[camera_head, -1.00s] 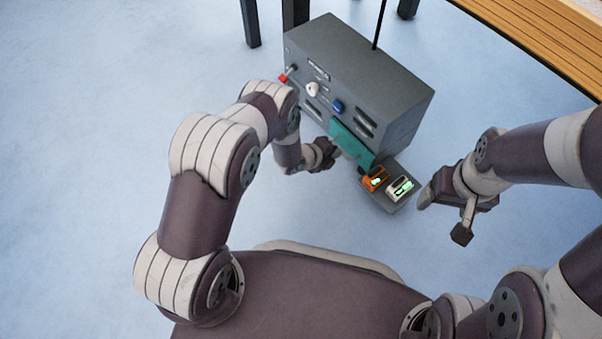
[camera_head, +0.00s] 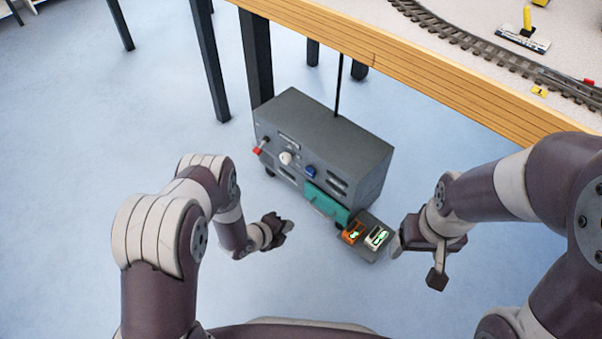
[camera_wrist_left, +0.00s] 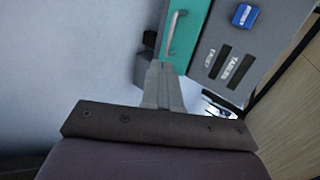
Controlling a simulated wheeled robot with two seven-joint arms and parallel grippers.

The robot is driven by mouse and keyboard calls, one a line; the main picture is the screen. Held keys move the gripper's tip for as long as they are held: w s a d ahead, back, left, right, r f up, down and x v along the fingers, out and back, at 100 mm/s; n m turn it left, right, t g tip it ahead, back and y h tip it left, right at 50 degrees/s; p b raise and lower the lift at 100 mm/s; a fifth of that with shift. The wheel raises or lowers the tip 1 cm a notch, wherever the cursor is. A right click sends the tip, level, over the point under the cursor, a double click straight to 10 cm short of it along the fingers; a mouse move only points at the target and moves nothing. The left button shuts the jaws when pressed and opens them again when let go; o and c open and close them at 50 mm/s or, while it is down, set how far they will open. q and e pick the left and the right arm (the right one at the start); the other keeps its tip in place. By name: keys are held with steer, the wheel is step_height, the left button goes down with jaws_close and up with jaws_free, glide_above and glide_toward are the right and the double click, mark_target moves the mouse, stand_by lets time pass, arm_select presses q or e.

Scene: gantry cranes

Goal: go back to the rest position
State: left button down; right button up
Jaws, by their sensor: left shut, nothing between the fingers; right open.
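My left gripper (camera_head: 279,229) is shut and empty, in front of the grey control box and a little apart from it in the head view. It also shows in the left wrist view (camera_wrist_left: 164,82), its fingers together below the teal panel. My right gripper (camera_head: 416,262) is open and empty, to the right of the small shelf at the box's foot. Both arms are bent forward from my body.
The grey control box (camera_head: 345,143) has a red-tipped lever, white and blue knobs and a teal drawer (camera_head: 326,203). An orange device (camera_head: 353,232) and a white device (camera_head: 377,237) sit on its shelf. Behind stands a wood-edged table (camera_head: 420,75) with model track. Floor at left is clear.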

arm_select(q)
steer(key=s+a+f+n+g+y, duration=0.2)
steer(key=s+a+n+g+y, duration=0.25)
steer(key=s+n, duration=0.35)
steer(key=s+a+r+n+g+y+p, duration=0.15)
steer(key=s+r+n+p, duration=0.35)
steer(key=r, duration=0.6)
steer(key=s+a+r+n+g+p, duration=0.1)
steer(key=s+a+r+n+g, duration=0.1)
steer(key=r+n, duration=0.6)
steer(key=s+a+r+n+g+p, duration=0.1)
steer(key=s+r+n+p, duration=0.25)
steer(key=r, duration=0.95)
step_height(320, 180, up, 47)
steer(key=t+p, duration=0.2)
steer(key=p, duration=3.7)
steer(key=shift+n+p, duration=0.35)
